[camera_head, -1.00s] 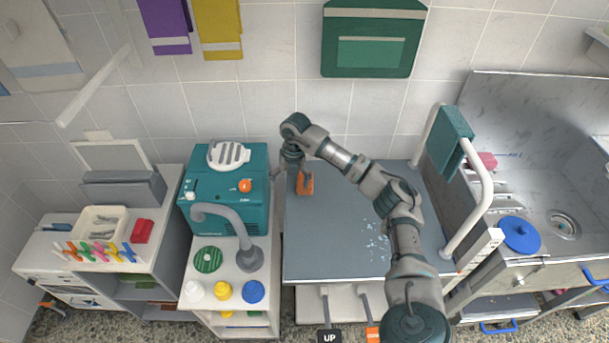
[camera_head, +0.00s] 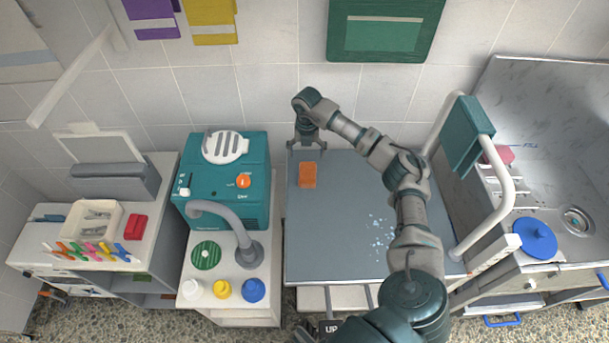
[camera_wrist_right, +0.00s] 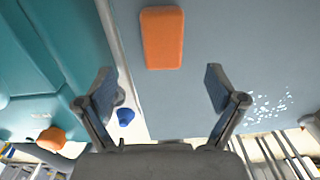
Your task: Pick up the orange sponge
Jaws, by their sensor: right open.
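The orange sponge (camera_head: 308,175) lies on the grey table top (camera_head: 335,240), near its back left edge. In the right wrist view the sponge (camera_wrist_right: 162,37) is at the top, beyond the fingertips and a little left of the middle between them. My right gripper (camera_head: 306,147) points down just behind the sponge in the head view. In the right wrist view its two fingers (camera_wrist_right: 163,85) are spread wide, with nothing between them. The sponge looks clear of both fingers. My left gripper is not in view.
A teal machine (camera_head: 228,185) stands close left of the table, with a grey curved spout (camera_head: 225,213) beside it. A white rail (camera_head: 505,200) with a teal towel (camera_head: 468,135) borders the right side. White spots (camera_head: 378,232) mark the table. The table's middle is otherwise clear.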

